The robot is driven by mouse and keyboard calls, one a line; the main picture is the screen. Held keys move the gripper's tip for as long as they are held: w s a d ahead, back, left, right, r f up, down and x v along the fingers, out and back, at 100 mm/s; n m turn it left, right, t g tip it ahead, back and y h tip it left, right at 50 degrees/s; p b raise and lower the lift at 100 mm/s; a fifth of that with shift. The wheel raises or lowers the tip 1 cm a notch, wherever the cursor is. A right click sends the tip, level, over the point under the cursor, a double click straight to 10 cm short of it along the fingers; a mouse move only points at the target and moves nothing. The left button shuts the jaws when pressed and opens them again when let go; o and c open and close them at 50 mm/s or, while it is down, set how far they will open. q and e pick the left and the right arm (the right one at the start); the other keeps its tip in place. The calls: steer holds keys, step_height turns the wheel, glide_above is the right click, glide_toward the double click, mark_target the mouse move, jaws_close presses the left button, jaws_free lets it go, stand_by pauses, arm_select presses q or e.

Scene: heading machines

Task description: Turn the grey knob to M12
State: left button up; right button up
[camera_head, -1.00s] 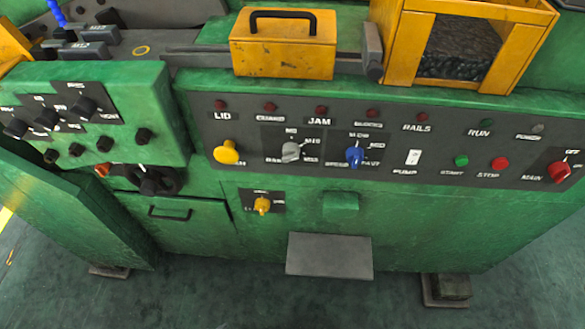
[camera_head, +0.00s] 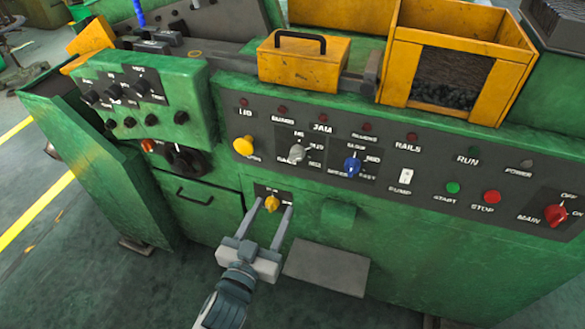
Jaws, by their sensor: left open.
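The grey knob (camera_head: 298,151) sits on the dark control panel, between the yellow button and the blue knob. Small size labels surround it; its pointer is too small to read surely. My left gripper (camera_head: 271,205) is open, its two long fingers pointing up at the machine front. In the picture it is below the grey knob and apart from it. The fingertips lie to either side of the small yellow knob (camera_head: 271,203); I cannot tell whether they touch it. My right gripper is not in view.
The blue knob (camera_head: 351,166) is close right of the grey one, and the yellow button (camera_head: 243,146) is close left. A green block (camera_head: 338,214) and a grey plate (camera_head: 326,268) stick out below the panel. A red main switch (camera_head: 555,215) is far right.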

arm_select(q)
steer(key=shift+a+r, duration=0.1)
steer(key=shift+r, duration=0.15)
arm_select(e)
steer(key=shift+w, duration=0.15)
arm_select(q)
steer(key=shift+w, duration=0.1)
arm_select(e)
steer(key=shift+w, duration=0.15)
arm_select(q)
steer(key=p, duration=0.4)
glide_toward(295, 160)
steer(key=x, duration=0.8)
steer(key=shift+r, duration=0.1)
steer(key=shift+w+d, duration=0.2)
steer(key=shift+w, duration=0.5)
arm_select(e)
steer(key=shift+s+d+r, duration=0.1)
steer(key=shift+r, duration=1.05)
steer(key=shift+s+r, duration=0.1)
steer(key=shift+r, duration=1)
arm_select(q)
steer(key=c, duration=1)
